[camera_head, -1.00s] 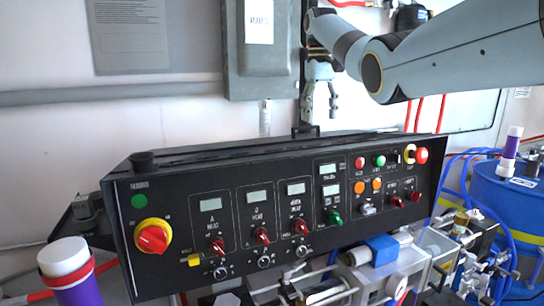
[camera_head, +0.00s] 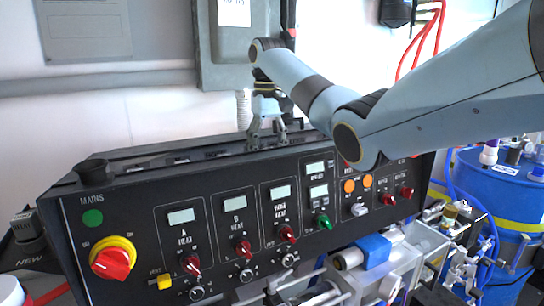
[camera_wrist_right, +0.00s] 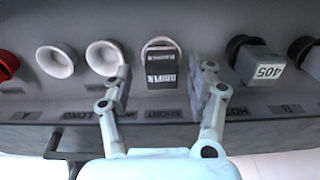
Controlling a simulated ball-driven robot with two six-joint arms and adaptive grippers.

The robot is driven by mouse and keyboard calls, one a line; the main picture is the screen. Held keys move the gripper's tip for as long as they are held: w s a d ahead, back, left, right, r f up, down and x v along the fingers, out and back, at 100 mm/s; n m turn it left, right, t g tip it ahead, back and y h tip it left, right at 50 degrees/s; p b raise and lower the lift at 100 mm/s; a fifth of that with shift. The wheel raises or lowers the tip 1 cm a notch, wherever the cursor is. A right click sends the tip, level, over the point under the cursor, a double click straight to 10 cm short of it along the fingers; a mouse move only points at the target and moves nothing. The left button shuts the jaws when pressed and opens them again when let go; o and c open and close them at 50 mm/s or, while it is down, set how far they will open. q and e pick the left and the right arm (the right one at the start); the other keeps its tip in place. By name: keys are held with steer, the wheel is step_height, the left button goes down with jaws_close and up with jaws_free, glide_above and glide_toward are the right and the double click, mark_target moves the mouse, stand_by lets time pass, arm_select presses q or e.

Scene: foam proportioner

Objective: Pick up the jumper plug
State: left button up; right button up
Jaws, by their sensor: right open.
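The jumper plug (camera_wrist_right: 161,66) is a dark block with a white-lettered label and a pale loop at its top, in the right wrist view. It sits in the row of sockets on top of the black control console (camera_head: 130,200), above a tag that seems to read SHORT. My right gripper (camera_wrist_right: 163,76) is open, with one finger on each side of the plug and a visible gap to each. In the head view my right gripper (camera_head: 267,138) points down at the console's top edge; the plug cannot be made out there. My left gripper is not in view.
Two empty-looking pale round sockets (camera_wrist_right: 105,57) lie left of the plug in the wrist view. A grey plug marked 405 (camera_wrist_right: 262,66) stands close to the right finger. A grey wall box (camera_head: 240,50) is behind the console.

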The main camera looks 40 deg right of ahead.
steer(key=shift+d+f, duration=0.15)
steer(key=shift+f, duration=0.05)
steer(key=shift+s+a+r, duration=0.15)
steer(key=shift+a+r, duration=0.05)
steer(key=shift+a, duration=0.2)
steer(key=c, duration=0.4)
steer(key=shift+d, duration=0.2)
steer(key=c, duration=0.5)
steer(key=shift+a, duration=0.1)
jaws_close()
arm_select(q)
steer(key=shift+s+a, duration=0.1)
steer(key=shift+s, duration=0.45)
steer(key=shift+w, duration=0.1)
